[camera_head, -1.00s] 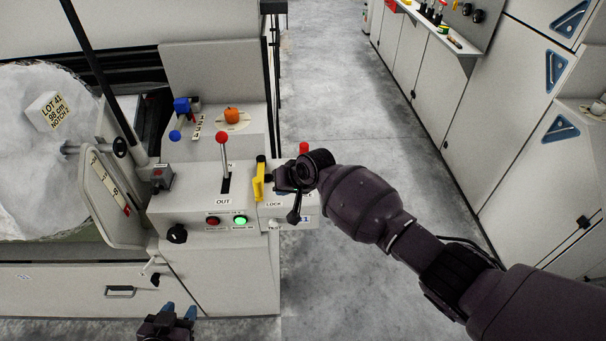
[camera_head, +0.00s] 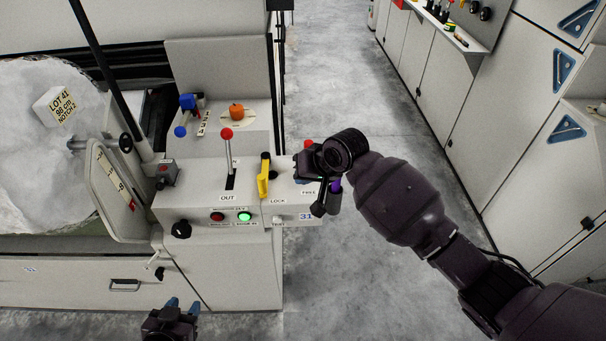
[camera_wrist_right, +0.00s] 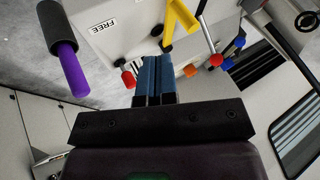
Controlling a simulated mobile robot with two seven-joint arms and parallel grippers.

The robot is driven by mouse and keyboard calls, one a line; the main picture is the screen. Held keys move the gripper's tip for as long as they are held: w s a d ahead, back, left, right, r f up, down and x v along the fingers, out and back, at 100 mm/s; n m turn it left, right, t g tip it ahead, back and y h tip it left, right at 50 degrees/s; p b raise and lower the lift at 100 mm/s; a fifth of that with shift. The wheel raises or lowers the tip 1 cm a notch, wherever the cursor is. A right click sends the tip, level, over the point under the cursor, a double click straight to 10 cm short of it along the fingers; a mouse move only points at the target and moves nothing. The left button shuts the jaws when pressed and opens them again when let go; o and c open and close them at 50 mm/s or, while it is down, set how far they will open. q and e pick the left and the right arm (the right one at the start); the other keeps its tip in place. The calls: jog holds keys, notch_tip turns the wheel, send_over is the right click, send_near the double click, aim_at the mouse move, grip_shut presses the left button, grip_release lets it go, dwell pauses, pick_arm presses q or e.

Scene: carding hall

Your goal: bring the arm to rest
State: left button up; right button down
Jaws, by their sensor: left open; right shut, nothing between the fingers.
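My right arm reaches in from the right in the head view. Its gripper (camera_head: 306,168) is beside the right end of the control panel (camera_head: 200,208), right of the yellow lever (camera_head: 263,180). In the wrist view its blue fingers (camera_wrist_right: 155,75) are shut together with nothing between them. The yellow lever (camera_wrist_right: 182,22) stands apart beyond the fingertips there. My left gripper (camera_head: 184,304) is open and empty at the bottom of the head view, in front of the cabinet; its lower part is cut off.
A red-knobbed lever (camera_head: 227,135) stands above OUT. A green lamp (camera_head: 244,216) is lit. The aisle floor (camera_head: 330,80) is clear.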

dwell(0.5)
jog(key=w+d+r+n+t+y, duration=0.1)
jog(key=w+r+n+t+y, duration=0.2)
jog(key=r+t, duration=0.4)
jog(key=s+d+f+t+h, duration=0.2)
jog(key=d, duration=0.4)
jog(key=s+d+f+t+h, duration=0.1)
jog(key=s+d+f+t, duration=0.1)
jog(key=d, duration=0.5)
jog(key=s+d+f+m+g+h, duration=0.1)
jog(key=s+d+f+h, duration=0.1)
jog(key=s+d+f, duration=0.3)
jog(key=s+d+f+m+g+h+b, duration=0.1)
jog(key=s+d+f, duration=0.5)
jog(key=s, duration=0.6)
jog(key=s+d+f+m+g+h, duration=0.1)
jog(key=s+d+f+m+h, duration=0.1)
jog(key=s+d+f, duration=0.4)
jog(key=s+f+h, duration=0.1)
jog(key=s, duration=0.2)
jog(key=shift+f+m, duration=0.3)
jog(key=shift+f, duration=0.1)
